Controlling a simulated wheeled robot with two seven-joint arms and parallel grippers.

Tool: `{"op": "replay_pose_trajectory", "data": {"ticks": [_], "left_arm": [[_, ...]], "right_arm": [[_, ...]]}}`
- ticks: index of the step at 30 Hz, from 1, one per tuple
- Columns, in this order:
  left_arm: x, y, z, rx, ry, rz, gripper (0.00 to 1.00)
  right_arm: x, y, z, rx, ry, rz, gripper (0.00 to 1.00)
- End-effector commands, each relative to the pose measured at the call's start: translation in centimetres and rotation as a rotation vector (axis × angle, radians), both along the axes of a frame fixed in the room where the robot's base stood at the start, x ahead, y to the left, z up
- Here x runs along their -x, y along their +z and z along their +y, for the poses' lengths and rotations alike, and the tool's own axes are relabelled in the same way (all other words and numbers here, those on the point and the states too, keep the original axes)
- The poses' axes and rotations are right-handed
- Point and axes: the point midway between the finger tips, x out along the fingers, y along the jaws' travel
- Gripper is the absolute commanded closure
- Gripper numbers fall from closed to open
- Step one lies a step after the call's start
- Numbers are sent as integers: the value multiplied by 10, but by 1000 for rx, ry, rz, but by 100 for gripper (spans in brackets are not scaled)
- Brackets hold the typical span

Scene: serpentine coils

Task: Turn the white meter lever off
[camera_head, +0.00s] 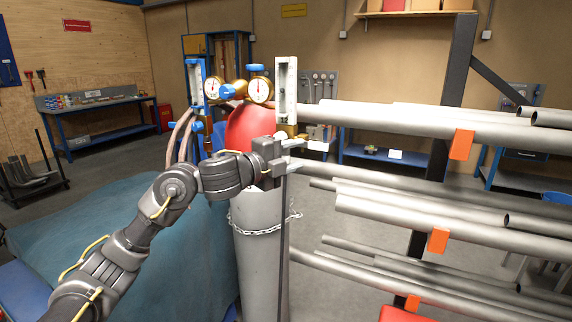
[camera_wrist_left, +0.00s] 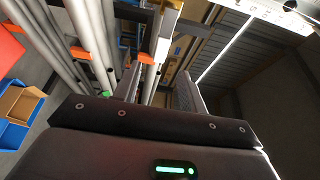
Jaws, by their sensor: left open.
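The white meter (camera_head: 287,88) stands upright right of the two round gauges in the head view, with a brass fitting (camera_head: 291,131) at its foot. In the left wrist view the meter (camera_wrist_left: 164,30) shows ahead, between the fingers. The white lever cannot be told apart clearly from the fingertips and fitting. My left gripper (camera_head: 294,153) is open, just below the brass fitting. In the wrist view its two fingers (camera_wrist_left: 160,88) are spread with nothing clearly between them. Whether a finger touches the lever cannot be told. My right gripper is not in view.
A blue meter (camera_head: 195,82) and the gauges (camera_head: 260,90) sit left of the white meter. Behind my gripper stands a grey cylinder (camera_head: 260,250) with a red top (camera_head: 248,125) and a chain (camera_head: 265,230). Long grey pipes (camera_head: 430,120) on a rack crowd the right side.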

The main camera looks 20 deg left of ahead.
Motion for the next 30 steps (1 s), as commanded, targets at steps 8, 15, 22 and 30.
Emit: {"op": "replay_pose_trajectory", "data": {"ticks": [8, 15, 22, 30], "left_arm": [[24, 0, 16, -2, 0, -1, 58], [26, 0, 17, -1, -1, 1, 58], [15, -18, 18, 37, 7, 49, 58], [-38, -165, 37, 301, 96, 370, 58]], "right_arm": [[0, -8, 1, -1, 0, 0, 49], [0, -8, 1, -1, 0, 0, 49], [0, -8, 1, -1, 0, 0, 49], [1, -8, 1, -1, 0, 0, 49]]}}
